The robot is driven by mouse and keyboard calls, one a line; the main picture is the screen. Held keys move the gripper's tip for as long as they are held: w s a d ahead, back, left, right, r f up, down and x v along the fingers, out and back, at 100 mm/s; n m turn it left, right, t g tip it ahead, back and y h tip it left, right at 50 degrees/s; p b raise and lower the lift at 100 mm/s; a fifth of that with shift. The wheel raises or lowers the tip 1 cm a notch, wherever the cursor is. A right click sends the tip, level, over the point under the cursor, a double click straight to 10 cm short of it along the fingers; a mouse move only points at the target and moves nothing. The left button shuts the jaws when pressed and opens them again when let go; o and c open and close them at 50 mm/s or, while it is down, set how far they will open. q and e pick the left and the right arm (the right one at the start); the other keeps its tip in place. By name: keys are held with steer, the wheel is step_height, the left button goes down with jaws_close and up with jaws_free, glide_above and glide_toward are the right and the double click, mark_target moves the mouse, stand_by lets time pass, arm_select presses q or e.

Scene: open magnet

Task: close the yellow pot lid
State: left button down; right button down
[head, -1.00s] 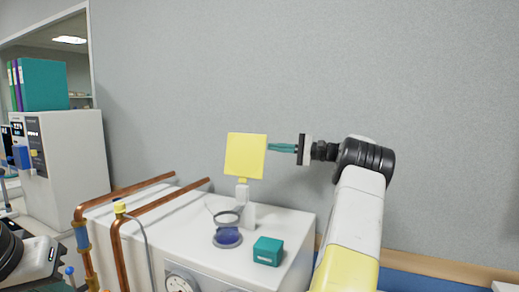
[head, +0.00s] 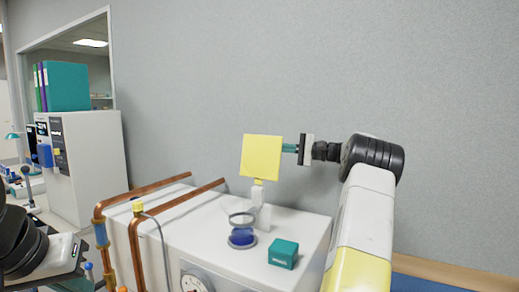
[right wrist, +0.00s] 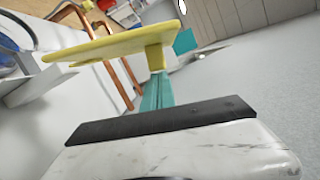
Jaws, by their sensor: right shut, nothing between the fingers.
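The yellow lid (head: 261,157) is a flat square plate standing upright on a small white mount on top of the white machine. In the right wrist view the yellow lid (right wrist: 120,46) crosses the upper middle, seen nearly edge-on. My right gripper (head: 288,148) is at the lid's right edge, its teal fingers together and empty. The fingertips seem to pass behind the lid's edge in the head view. In the right wrist view the right gripper (right wrist: 157,92) reaches up to the lid's near end; whether it touches cannot be told. My left arm shows at the lower left, its fingers out of view.
The white machine (head: 200,238) carries a round glass-and-blue piece (head: 242,236) and a teal box (head: 283,254). Copper pipes (head: 160,205) run along its left side. A grey wall (head: 400,70) stands behind.

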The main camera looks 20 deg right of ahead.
steer(key=s+a+r+n+h, duration=0.2)
steer(key=s+a+r+n, duration=0.1)
steer(key=s+a+n, duration=0.55)
steer(key=shift+s+a+f+n+h, duration=0.4)
steer(key=shift+s+a+f+n, duration=0.8)
steer(key=shift+a+f, duration=0.4)
steer(key=shift+s+a+f+n+h, duration=0.4)
steer(key=shift+s+a+f+n, duration=0.85)
steer(key=shift+f, duration=0.6)
steer(key=shift+s+a+f+n+h, duration=0.4)
steer(key=shift+s+a+f+n, duration=0.65)
steer(key=shift+a+f, duration=0.55)
steer(key=shift+f, duration=0.25)
steer(key=shift+d, duration=0.1)
